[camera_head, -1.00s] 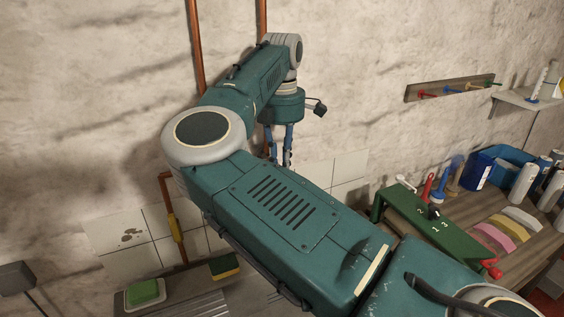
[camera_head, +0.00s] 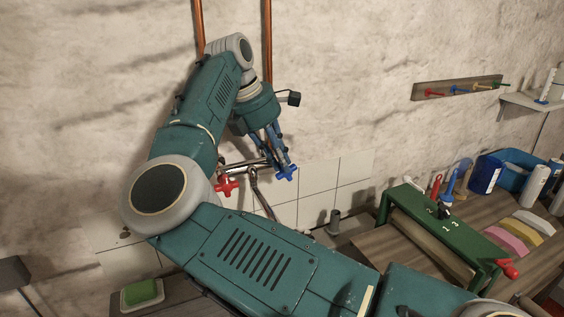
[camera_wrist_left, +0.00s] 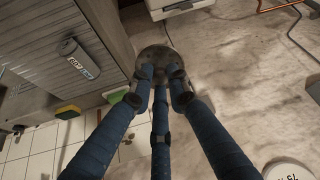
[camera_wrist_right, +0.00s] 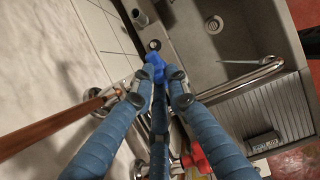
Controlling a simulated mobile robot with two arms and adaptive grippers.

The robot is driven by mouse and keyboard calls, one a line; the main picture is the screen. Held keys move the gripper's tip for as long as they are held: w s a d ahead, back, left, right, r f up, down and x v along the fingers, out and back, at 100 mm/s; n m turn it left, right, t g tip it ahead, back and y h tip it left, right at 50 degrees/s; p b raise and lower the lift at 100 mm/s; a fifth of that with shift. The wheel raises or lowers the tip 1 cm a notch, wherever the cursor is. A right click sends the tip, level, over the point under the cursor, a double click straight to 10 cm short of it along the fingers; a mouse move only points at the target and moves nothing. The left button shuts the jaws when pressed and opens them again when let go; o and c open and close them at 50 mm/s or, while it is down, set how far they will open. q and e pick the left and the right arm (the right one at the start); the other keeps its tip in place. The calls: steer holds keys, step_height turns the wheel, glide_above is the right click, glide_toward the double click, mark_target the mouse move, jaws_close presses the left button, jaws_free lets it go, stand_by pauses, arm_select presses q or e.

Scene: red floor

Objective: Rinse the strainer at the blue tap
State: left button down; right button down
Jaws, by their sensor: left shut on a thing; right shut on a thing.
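The blue tap handle (camera_head: 286,173) is on the wall mixer, right of the red tap handle (camera_head: 227,187). My right gripper (camera_head: 279,162) is at the blue handle, its fingertips closed on it; the right wrist view shows the blue handle (camera_wrist_right: 155,66) just beyond the fingertips. The chrome spout (camera_wrist_right: 243,82) reaches over the sink basin (camera_wrist_right: 190,45). My left gripper (camera_wrist_left: 160,88) is out of the head view. In its wrist view it is shut on a dark, round thing, apparently the strainer (camera_wrist_left: 153,56), partly hidden by the fingers.
A green soap (camera_head: 141,292) lies left of my arm. A green numbered rack (camera_head: 440,222) with a red knob stands on the bench at right, near coloured cloths (camera_head: 515,237) and a blue bin (camera_head: 520,165). Copper pipes (camera_head: 267,40) run up the wall. My right forearm hides much of the sink.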

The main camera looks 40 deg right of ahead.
steer(key=c, duration=1.9)
jaws_free()
steer(key=shift+w+r, duration=0.15)
steer(key=shift+o, duration=1.3)
steer(key=shift+w, duration=0.1)
steer(key=v, duration=1.1)
steer(key=shift+a+r, duration=0.25)
steer(key=shift+r, duration=0.1)
